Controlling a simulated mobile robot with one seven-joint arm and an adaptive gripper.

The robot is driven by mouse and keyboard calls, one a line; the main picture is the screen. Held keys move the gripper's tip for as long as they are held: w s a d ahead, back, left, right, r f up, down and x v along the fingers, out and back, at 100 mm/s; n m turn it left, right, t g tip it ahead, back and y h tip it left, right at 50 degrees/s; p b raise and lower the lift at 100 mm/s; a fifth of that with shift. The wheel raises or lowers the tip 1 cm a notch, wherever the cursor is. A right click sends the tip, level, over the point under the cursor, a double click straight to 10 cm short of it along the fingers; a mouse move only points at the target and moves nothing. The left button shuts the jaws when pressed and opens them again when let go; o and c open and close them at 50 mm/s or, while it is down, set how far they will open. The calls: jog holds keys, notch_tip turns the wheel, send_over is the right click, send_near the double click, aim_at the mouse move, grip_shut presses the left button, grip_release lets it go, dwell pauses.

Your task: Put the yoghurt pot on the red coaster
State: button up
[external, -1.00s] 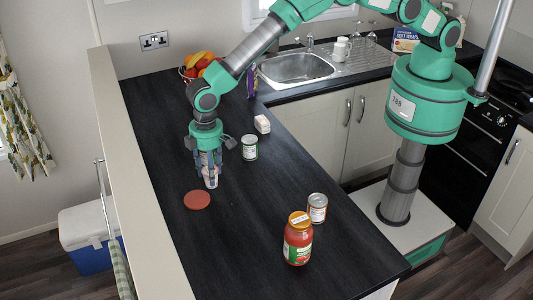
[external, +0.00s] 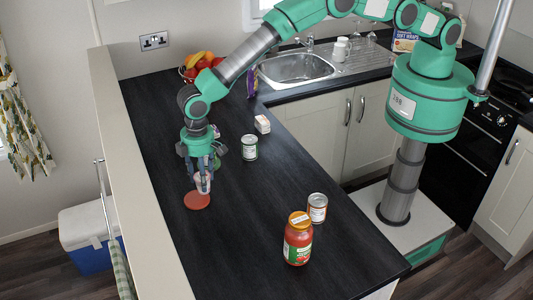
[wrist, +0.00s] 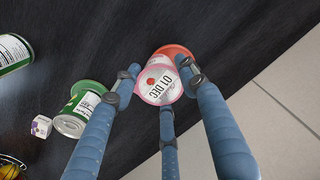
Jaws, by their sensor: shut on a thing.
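The yoghurt pot (external: 202,183) is a small pale pot with a pink-rimmed, printed lid. My gripper (external: 203,178) is shut on it and holds it roughly upright. In the wrist view its lid (wrist: 158,86) faces the camera between my fingers (wrist: 160,82). The red coaster (external: 196,202) lies flat on the dark worktop at the pot's base. In both views the pot overlaps part of the coaster, which also shows beyond the pot in the wrist view (wrist: 176,51). The pot's underside is hidden, so I cannot tell whether it touches the coaster.
A green-labelled can (external: 250,147) and a small white box (external: 262,123) stand behind to the right. A silver can (external: 317,208) and a red sauce jar (external: 298,242) stand at front right. A green disc (wrist: 88,87) lies by the can. The worktop in front of the coaster is clear.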

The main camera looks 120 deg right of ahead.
jog(key=shift+f, duration=1.15)
jog(key=shift+f, duration=0.1)
jog(key=o, duration=1.2)
jog(key=shift+p, duration=0.3)
notch_tip(320, 180, up, 12)
jog(key=shift+s+r+b, duration=0.1)
jog(key=shift+b, duration=1.1)
